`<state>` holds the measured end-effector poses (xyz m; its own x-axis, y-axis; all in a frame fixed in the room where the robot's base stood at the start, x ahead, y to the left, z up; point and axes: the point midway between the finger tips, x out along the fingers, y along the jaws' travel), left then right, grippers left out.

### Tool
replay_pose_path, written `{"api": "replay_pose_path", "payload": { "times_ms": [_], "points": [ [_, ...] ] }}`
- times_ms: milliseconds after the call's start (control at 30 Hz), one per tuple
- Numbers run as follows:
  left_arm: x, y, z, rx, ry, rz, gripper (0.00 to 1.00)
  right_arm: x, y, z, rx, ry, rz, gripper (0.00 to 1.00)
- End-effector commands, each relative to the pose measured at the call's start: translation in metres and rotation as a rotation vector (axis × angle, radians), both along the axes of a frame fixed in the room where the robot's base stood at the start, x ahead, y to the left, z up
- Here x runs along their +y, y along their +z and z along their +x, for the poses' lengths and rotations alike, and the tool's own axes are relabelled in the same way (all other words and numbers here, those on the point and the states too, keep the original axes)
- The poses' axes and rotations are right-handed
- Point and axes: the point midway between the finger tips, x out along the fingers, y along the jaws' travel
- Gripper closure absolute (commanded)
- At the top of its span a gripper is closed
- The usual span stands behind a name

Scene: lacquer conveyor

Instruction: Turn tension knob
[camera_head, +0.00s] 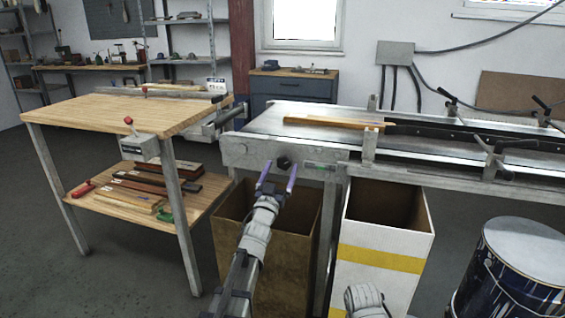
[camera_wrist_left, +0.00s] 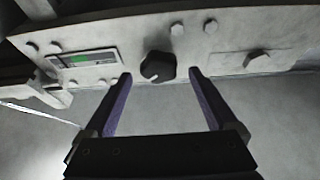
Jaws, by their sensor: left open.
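The tension knob (camera_head: 284,162) is a black round knob on the grey end plate of the conveyor (camera_head: 243,152). In the left wrist view the knob (camera_wrist_left: 157,67) shows a small white mark at its lower edge. My left gripper (camera_head: 277,172) is open in front of the plate. Its purple-lined fingers (camera_wrist_left: 160,82) stand on either side of the knob, apart from it, with their tips close to its level. A small gauge with a green patch (camera_wrist_left: 82,60) sits beside the knob on the plate. My right gripper is not in view; only part of my right arm shows at the bottom.
A brown bin (camera_head: 232,245) and a white bin with a yellow band (camera_head: 382,230) stand under the conveyor. A wooden workbench (camera_head: 120,112) is at left, and a dark blue drum (camera_head: 520,260) at right. A wooden strip (camera_head: 335,122) lies on the belt.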

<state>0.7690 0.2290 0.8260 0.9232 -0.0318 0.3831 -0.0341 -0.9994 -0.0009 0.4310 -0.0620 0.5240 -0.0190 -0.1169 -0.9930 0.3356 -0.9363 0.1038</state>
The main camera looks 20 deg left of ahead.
Motion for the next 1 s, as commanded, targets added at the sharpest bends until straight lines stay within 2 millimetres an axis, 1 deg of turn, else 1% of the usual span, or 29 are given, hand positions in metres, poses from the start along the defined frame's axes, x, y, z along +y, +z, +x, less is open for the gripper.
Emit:
{"api": "replay_pose_path", "payload": {
  "times_ms": [33,133,400,467,1000],
  "points": [
    [-0.0002,0.0056,0.0104,0.0,0.0,-0.001,0.08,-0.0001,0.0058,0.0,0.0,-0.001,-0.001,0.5],
    [-0.0006,0.0081,0.0179,0.0,-0.001,-0.002,0.08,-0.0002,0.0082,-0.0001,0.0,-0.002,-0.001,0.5],
    [-0.0008,0.0074,0.0186,0.001,0.0,-0.001,0.08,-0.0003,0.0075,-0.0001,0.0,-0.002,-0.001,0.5],
    [-0.0008,0.0073,0.0185,0.001,0.0,-0.001,0.14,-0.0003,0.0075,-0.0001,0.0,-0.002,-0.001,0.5],
    [-0.0007,0.0074,0.0184,0.001,0.0,-0.001,0.75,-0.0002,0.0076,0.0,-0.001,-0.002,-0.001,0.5]
  ]
}}
